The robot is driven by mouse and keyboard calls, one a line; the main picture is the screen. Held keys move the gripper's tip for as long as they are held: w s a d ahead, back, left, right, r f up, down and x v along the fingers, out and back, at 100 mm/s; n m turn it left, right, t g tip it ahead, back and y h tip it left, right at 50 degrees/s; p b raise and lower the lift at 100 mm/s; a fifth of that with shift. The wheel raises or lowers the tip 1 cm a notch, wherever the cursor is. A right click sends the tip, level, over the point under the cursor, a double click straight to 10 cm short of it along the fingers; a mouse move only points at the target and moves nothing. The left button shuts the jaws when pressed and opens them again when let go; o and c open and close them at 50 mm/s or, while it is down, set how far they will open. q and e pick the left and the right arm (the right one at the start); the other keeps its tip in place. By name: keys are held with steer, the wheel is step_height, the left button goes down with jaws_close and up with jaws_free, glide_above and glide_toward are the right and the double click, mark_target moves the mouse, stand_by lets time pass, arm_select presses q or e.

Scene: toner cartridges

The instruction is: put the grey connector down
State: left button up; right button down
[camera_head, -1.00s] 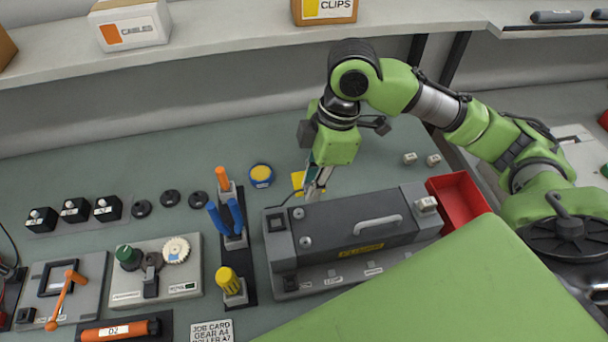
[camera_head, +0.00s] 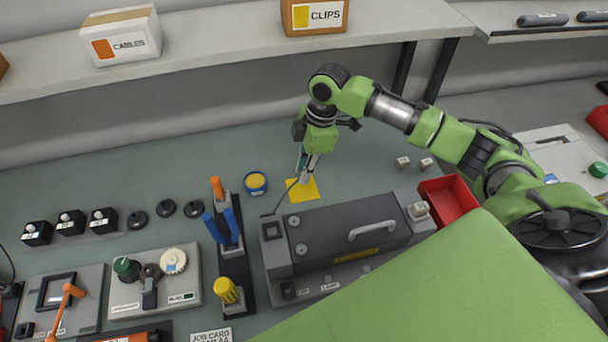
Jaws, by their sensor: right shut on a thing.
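My right gripper (camera_head: 306,174) points down over a yellow square (camera_head: 303,191) on the bench, behind the dark grey fuser unit (camera_head: 345,230). It is shut on the small grey connector (camera_head: 304,180), which shows only in part between the fingertips. A thin dark cable (camera_head: 279,202) runs from the connector towards the left end of the unit. The connector is at or just above the square; I cannot tell whether it touches. My left gripper is not in view.
A round blue tin with a yellow top (camera_head: 256,182) stands left of the square. A tool holder (camera_head: 233,250) stands left of the unit, and a red tray (camera_head: 448,200) at its right. Two small pale blocks (camera_head: 403,162) lie behind. The bench behind the square is clear.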

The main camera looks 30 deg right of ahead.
steer(key=shift+w+f, duration=0.25)
step_height(320, 180, down, 3)
steer(key=shift+d+f+p, duration=0.1)
steer(key=shift+f+p, duration=0.05)
steer(key=shift+p, duration=0.6)
steer(key=c, duration=2)
jaws_free()
steer(key=shift+f, duration=0.15)
steer(key=shift+o, duration=0.2)
step_height(320, 180, up, 12)
steer(key=d+b, duration=0.1)
steer(key=d, duration=0.1)
steer(key=shift+s+d+b, duration=0.15)
steer(key=shift+s+b, duration=0.1)
steer(key=shift+b, duration=0.15)
